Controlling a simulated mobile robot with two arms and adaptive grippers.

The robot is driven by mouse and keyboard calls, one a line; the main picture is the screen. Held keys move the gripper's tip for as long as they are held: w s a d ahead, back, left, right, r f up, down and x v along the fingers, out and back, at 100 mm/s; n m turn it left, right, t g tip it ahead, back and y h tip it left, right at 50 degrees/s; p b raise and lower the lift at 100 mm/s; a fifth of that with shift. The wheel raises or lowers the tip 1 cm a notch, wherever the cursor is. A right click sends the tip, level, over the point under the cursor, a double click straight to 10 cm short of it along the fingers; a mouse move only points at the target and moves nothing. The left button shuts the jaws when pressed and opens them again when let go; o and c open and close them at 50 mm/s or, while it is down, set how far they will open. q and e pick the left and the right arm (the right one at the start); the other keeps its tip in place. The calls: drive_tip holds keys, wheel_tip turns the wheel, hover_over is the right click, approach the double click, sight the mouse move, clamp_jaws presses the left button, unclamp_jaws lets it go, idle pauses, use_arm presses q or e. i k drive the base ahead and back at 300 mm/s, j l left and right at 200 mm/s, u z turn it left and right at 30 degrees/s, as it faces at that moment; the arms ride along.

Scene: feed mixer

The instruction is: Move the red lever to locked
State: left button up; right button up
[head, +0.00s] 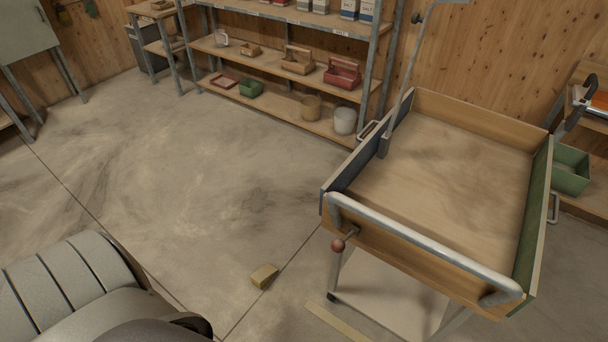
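A short metal lever with a dull red round knob (338,245) sticks out at the near left corner of a wooden tray cart (420,262). It sits just below the push bar, and its rod runs up and right to the cart's front panel. No locked marking can be read, so I cannot tell which position the lever is in. Neither of my grippers shows in the head view.
A curved metal push bar (420,243) runs along the cart's near side, above the lever. A small yellowish block (264,275) lies on the floor left of the cart. Shelves (290,118) with boxes and buckets stand at the back. The floor at left centre is clear.

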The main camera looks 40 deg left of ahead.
sight(337, 245)
drive_tip(key=u, duration=0.8)
